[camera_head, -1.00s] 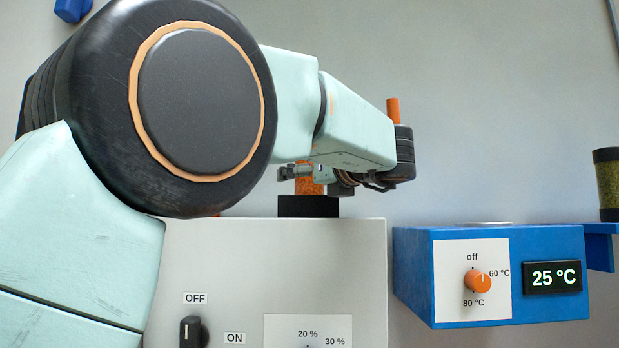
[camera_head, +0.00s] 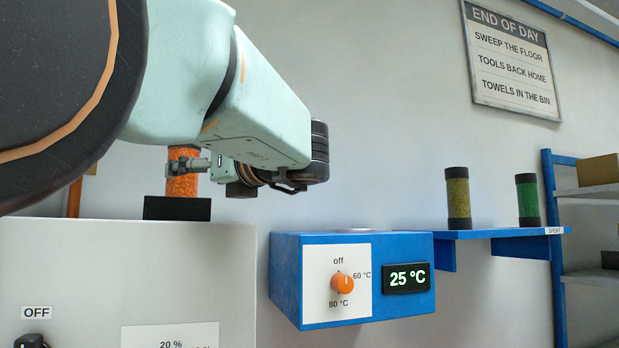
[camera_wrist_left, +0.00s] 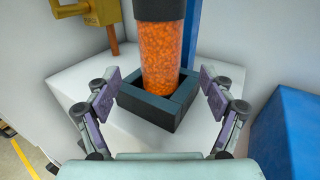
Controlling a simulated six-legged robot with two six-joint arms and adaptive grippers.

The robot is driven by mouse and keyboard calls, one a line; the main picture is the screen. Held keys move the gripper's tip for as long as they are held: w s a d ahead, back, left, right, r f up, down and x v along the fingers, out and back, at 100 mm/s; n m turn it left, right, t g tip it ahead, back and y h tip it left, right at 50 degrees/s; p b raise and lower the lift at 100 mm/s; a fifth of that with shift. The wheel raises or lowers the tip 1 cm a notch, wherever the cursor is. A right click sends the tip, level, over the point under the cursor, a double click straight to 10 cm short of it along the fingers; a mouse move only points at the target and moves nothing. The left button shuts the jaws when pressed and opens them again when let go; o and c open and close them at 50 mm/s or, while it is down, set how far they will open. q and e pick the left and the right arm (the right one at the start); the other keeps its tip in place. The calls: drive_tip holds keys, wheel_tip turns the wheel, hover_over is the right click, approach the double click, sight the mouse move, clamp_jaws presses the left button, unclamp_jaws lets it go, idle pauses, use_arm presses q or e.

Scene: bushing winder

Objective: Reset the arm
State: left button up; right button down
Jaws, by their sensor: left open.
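My left arm reaches in from the left in the head view, and its gripper (camera_head: 192,166) is beside an orange-filled cylinder (camera_head: 181,185). The cylinder stands upright in a dark square holder (camera_head: 177,208) on top of the light grey cabinet (camera_head: 128,262). In the left wrist view my left gripper (camera_wrist_left: 160,98) is open, with its two fingers on either side of the cylinder (camera_wrist_left: 160,58) and apart from it. The cylinder's base sits inside the dark holder (camera_wrist_left: 150,112). My right gripper is not in view.
A blue heater box (camera_head: 285,270) with an orange knob (camera_head: 342,284) reads 25 °C. A yellow-green cylinder (camera_head: 458,198) and a green cylinder (camera_head: 527,200) stand on a blue shelf (camera_head: 500,234) at right. A yellow part (camera_wrist_left: 101,12) shows at the wrist view's upper left.

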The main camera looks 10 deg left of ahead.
sight(179, 179)
use_arm(q)
drive_tip(key=shift+w+a, duration=0.15)
drive_tip(key=shift+a, duration=0.15)
drive_tip(key=x, duration=0.7)
drive_tip(key=shift+d+r+p, duration=0.1)
drive_tip(key=shift+r+p, duration=0.3)
drive_tip(key=shift+r, duration=0.05)
drive_tip(key=shift+d+r, duration=0.15)
drive_tip(key=shift+f, duration=0.2)
